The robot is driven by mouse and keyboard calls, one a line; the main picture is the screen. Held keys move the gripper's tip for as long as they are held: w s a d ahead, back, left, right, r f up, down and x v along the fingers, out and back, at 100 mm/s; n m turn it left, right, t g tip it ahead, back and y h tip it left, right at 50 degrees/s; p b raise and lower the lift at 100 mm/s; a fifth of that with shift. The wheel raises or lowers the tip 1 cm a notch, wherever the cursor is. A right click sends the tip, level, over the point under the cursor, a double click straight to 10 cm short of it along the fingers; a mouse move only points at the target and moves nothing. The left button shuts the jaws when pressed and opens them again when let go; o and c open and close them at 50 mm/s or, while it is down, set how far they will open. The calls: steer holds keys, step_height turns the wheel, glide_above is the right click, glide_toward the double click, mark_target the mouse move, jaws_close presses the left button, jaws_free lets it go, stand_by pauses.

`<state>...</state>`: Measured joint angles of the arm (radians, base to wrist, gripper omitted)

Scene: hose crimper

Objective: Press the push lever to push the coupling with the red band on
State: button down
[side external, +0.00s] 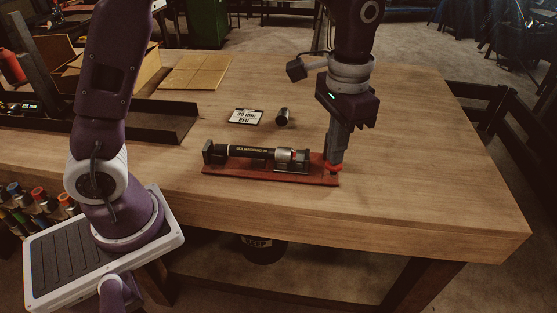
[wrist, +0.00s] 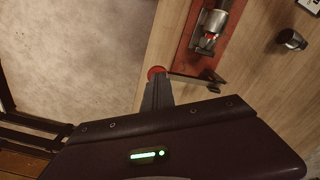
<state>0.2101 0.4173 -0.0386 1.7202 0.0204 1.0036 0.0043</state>
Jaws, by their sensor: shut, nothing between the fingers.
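The push lever's red knob (side external: 333,168) is at the right end of the red crimper base (side external: 225,168). It shows in the wrist view (wrist: 155,72) right at my fingertips, with the dark lever arm (wrist: 195,79) running to the right. My gripper (side external: 335,160) is shut and empty, pointing down at the knob; whether it touches cannot be told. The silver coupling (side external: 283,154) with a red band sits on the base at the right end of the black hose (side external: 250,152); it also shows in the wrist view (wrist: 213,22). The fingers partly hide the knob.
A small dark cylindrical fitting (side external: 282,117) lies behind the base, next to a label card (side external: 245,117) whose lower line reads RED. A dark tray (side external: 150,120) and cardboard (side external: 195,72) are at the back left. The table is clear to the right.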

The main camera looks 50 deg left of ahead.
step_height(320, 180, up, 11)
steer(key=shift+f, duration=0.2)
stand_by(0.6)
steer(key=shift+s, duration=0.1)
steer(key=s+a+r+n+t, duration=0.1)
steer(key=s+a+r+t, duration=0.3)
steer(key=s, duration=0.6)
steer(key=s+a+f+n, duration=0.1)
steer(key=s+a+f, duration=0.1)
steer(key=s, duration=0.3)
steer(key=s+a+f+n+t, duration=0.1)
steer(key=s+a+f, duration=0.1)
steer(key=s+f, duration=0.2)
steer(key=shift+s+a+t, duration=0.3)
steer(key=shift+s+a, duration=0.1)
steer(key=shift+s, duration=0.6)
